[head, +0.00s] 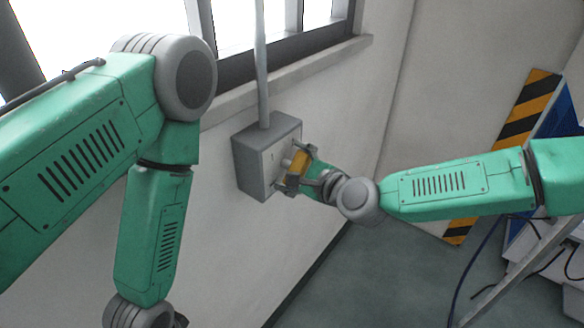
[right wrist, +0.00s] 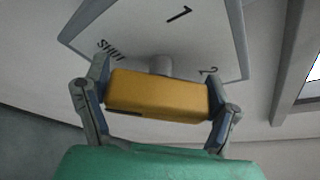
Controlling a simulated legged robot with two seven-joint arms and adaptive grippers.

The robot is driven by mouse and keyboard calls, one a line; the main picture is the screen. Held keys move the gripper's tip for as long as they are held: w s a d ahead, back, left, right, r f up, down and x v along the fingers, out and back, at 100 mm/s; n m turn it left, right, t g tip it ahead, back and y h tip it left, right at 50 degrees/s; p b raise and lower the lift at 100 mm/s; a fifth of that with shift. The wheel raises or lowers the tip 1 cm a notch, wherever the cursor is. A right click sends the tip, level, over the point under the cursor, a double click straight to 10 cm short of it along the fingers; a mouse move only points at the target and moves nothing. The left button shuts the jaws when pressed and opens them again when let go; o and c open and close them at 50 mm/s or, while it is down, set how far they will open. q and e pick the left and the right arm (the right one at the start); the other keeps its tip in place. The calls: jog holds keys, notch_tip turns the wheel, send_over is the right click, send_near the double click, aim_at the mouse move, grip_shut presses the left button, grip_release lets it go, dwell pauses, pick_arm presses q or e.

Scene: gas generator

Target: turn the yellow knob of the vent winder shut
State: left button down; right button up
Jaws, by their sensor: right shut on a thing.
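The vent winder is a grey box (head: 262,158) on the wall under the window, with a grey pipe (head: 261,65) rising from its top. Its yellow knob (head: 298,166) sticks out from the front face. My right gripper (head: 300,168) has its fingers on both sides of the knob and is shut on it. In the right wrist view the yellow knob (right wrist: 158,95) lies between the two fingers. The winder's face plate (right wrist: 165,30) behind it carries the marks "SHUT", "1" and "2". My left arm hangs at the left; its gripper is mostly out of frame at the bottom.
The window sill (head: 290,78) runs above the box. A black-and-yellow striped board (head: 520,112) and blue and white equipment with cables stand at the right, behind my right arm. The floor (head: 370,275) below the winder is clear.

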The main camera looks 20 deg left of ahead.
jog(key=shift+s+d+f, duration=0.15)
jog(key=shift+d+f, duration=0.25)
jog(key=shift+d, duration=0.05)
jog(key=shift+d+f, duration=0.1)
jog(key=shift+f+n+t+b, duration=0.1)
jog(key=shift+n+t+b, duration=0.35)
jog(key=shift+b, duration=0.6)
jog(key=n+t+y+b, duration=0.1)
jog(key=n+b, duration=0.3)
jog(key=b, duration=0.1)
jog(key=n+t+y+b, duration=0.1)
jog(key=n+b, duration=0.3)
jog(key=b, duration=0.1)
jog(key=n+t+y+b, duration=0.1)
jog(key=n+b, duration=0.3)
jog(key=b, duration=0.1)
jog(key=shift+f, duration=0.2)
jog(key=shift+n+y+b, duration=0.4)
jog(key=shift+n+b, duration=0.45)
jog(key=shift+b, duration=0.15)
jog(key=shift+s+r+n+y+b, duration=0.1)
jog(key=shift+r+n+y+b, duration=0.1)
jog(key=shift+n+y+b, duration=0.5)
jog(key=shift+d+r+n, duration=0.1)
jog(key=shift+r+n, duration=0.05)
jog(key=shift+n, duration=0.35)
jog(key=shift+c, duration=0.2)
